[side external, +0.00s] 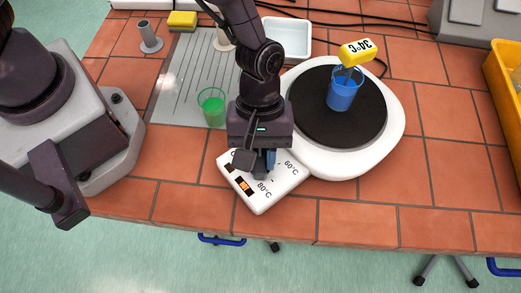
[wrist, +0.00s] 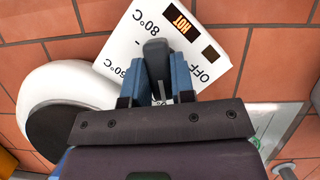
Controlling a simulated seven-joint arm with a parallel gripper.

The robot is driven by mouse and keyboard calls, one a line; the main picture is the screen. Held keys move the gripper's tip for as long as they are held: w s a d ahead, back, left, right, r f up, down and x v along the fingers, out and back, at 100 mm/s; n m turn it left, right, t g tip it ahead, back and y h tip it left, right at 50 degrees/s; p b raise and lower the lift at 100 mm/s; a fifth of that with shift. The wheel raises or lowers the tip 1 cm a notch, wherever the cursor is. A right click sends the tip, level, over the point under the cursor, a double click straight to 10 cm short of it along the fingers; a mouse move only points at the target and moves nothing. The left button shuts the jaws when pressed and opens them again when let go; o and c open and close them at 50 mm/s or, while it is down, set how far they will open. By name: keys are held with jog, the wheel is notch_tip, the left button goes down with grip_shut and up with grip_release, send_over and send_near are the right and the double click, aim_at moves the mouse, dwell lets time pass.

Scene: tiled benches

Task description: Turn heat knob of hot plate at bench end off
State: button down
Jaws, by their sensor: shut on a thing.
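The hot plate (side external: 390,147) is white with a round black top and stands near the bench's front edge. Its control panel (side external: 262,203) sticks out to the front left, with 60°C and 80°C marks. In the wrist view the panel (wrist: 236,50) also shows OFF and a lit orange HOT display (wrist: 180,20). My gripper (wrist: 159,75) is shut on the dark heat knob (wrist: 156,50), with one blue finger on each side. The knob's visible end lies between the 80°C and OFF labels; its exact setting is unclear. In the side view my gripper (side external: 262,163) hides most of the knob.
A beaker of blue liquid (side external: 342,97) with a yellow thermometer (side external: 356,52) reading 34°C stands on the black top. A green-filled beaker (side external: 211,110) is on the grey mat (side external: 175,85) left of my gripper. A white tray (side external: 286,38) lies behind. The bench front is clear.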

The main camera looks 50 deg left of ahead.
jog(key=n+t+h, duration=0.1)
jog(key=n, duration=0.3)
jog(key=shift+s+n, duration=0.15)
jog(key=shift+n, duration=0.15)
jog(key=shift+n+t, duration=0.9)
jog(key=shift+n, duration=0.6)
jog(key=c, duration=1)
grip_release()
jog(key=shift+o, duration=0.2)
jog(key=v, duration=1.3)
jog(key=shift+f, duration=0.1)
